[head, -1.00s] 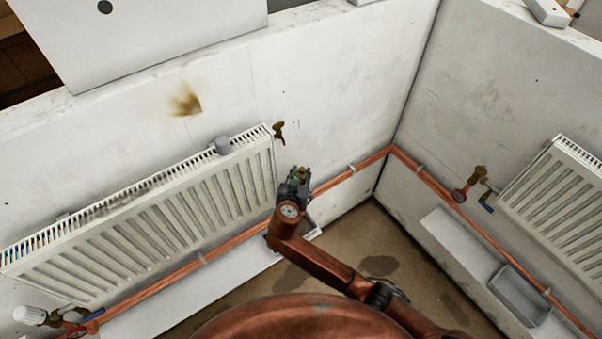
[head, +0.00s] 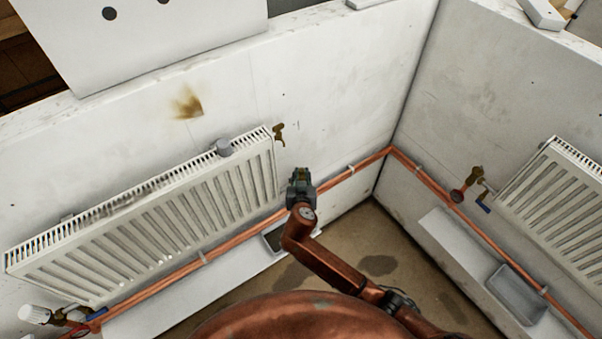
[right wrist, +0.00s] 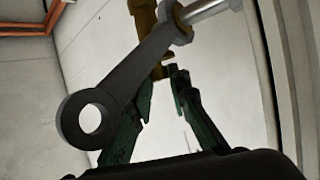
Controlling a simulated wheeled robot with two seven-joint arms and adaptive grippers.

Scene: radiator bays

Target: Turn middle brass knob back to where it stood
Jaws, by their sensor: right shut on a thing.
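My right gripper (head: 301,174) is beyond the right end of the left radiator, below a brass fitting (head: 279,133) at its upper corner. In the right wrist view, its green fingers (right wrist: 160,83) close in on the lower end of a brass piece (right wrist: 160,68), which I take to be the knob. A dark grey lever (right wrist: 112,92) with a ring end crosses in front of the left finger and hides part of the contact. A silver stem (right wrist: 208,8) passes through the lever's upper end. The knob's angle is not clear. My left gripper is not in view.
The left radiator (head: 150,225) has a white-capped valve (head: 34,314) at its lower left. Another radiator (head: 570,205) hangs on the right wall, beside a brass valve (head: 478,174) with a blue lever. Copper pipes (head: 345,182) run along both walls. A grey tray (head: 515,290) stands at right.

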